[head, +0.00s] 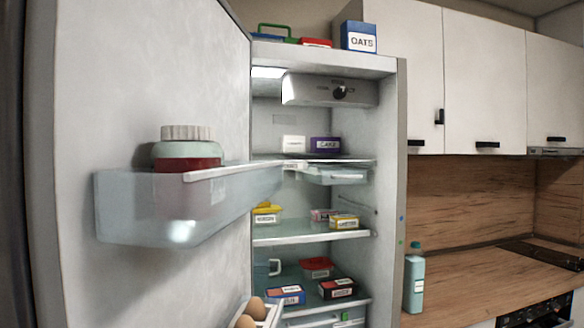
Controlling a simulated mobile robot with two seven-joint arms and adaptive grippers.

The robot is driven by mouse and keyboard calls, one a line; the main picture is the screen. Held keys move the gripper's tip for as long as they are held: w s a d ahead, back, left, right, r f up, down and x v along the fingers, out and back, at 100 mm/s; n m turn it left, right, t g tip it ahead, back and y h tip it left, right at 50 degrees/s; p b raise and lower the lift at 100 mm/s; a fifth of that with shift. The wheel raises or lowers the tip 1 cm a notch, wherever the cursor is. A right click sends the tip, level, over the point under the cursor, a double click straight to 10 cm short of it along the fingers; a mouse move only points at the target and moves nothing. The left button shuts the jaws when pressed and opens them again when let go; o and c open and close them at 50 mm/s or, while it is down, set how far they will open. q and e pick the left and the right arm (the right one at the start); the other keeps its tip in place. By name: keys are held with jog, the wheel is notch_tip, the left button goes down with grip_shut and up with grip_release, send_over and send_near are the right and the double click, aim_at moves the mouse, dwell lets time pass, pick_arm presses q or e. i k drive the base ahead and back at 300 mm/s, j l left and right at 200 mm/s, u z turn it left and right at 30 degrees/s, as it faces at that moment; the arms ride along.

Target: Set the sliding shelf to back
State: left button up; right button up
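The fridge (391,200) stands open, its door (150,80) swung out to the left. Inside are several glass shelves. The upper shelf (362,160) bears a white box and a purple box, with a shallow clear drawer (335,176) hanging under its right part. The middle shelf (300,237) bears a yellow item and small boxes. The lower shelf (310,299) bears more boxes and a red-lidded tub. I cannot tell which shelf slides or how far back it sits. Neither of my grippers is in view.
The clear door bin (140,205) holds a jar (187,150) and juts before the shelves' left side. Eggs (250,310) sit in a lower door rack. An oats box (358,37) stands on the fridge. A blue bottle (414,285) stands on the wooden counter (490,285) at right.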

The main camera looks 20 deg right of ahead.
aim_at(290, 163)
jog(key=i+l, duration=0.1)
jog(key=l, duration=0.3)
jog(key=i+l, duration=0.15)
jog(key=l, duration=0.3)
jog(key=i+l+u, duration=0.1)
jog(key=l, duration=0.3)
jog(key=i+l, duration=0.1)
jog(key=l, duration=0.35)
jog(key=i+l, duration=0.1)
jog(key=l, duration=0.35)
jog(key=u, duration=0.05)
